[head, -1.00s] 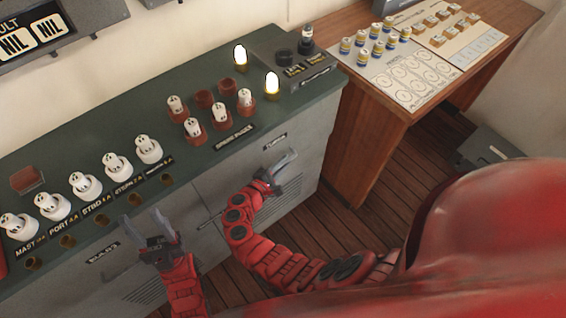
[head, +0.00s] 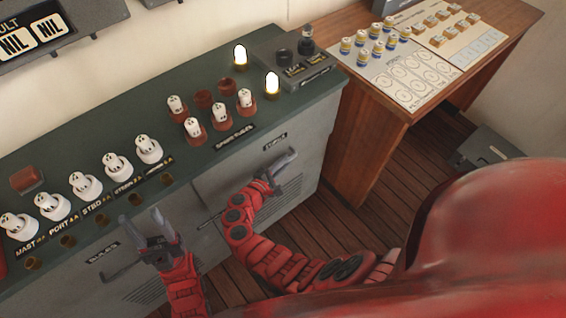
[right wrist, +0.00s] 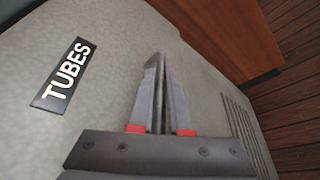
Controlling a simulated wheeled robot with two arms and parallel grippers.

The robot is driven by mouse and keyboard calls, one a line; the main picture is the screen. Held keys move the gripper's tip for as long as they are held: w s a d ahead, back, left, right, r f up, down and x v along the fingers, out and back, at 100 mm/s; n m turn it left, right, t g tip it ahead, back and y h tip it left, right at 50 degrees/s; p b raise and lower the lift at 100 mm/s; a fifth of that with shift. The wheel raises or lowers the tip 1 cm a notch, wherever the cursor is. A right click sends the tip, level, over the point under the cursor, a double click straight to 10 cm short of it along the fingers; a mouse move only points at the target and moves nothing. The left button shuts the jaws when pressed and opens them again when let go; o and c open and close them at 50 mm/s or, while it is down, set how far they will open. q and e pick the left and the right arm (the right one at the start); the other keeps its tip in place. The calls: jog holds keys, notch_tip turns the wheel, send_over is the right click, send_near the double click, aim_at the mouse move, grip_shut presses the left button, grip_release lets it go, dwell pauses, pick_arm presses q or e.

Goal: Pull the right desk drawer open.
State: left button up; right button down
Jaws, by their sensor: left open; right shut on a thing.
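The right desk drawer (head: 232,182) is the grey front marked TUBES in the green-topped desk; it looks flush with the desk. Its label (right wrist: 64,75) shows large in the right wrist view. The drawer's bar handle (head: 209,221) shows at its left end; the rest is hidden behind my right arm and gripper. My right gripper (head: 286,160) is at the drawer front, below the label, shut on the handle. My left gripper (head: 144,222) is open and empty before the left drawer.
The desk top (head: 65,160) carries several white tubes in holders and two lit lamps (head: 272,84). A wooden table (head: 425,105) stands to the right of the desk. Plank floor (head: 330,215) is free in front of the desk, partly covered by my arm.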

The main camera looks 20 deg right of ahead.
jog(key=s+d+p, duration=0.2)
jog(key=s+d, duration=0.2)
jog(key=s, duration=0.8)
jog(key=s+d+p, duration=0.3)
jog(key=s+d, duration=0.2)
jog(key=s, duration=0.8)
jog(key=c, duration=0.9)
grip_release()
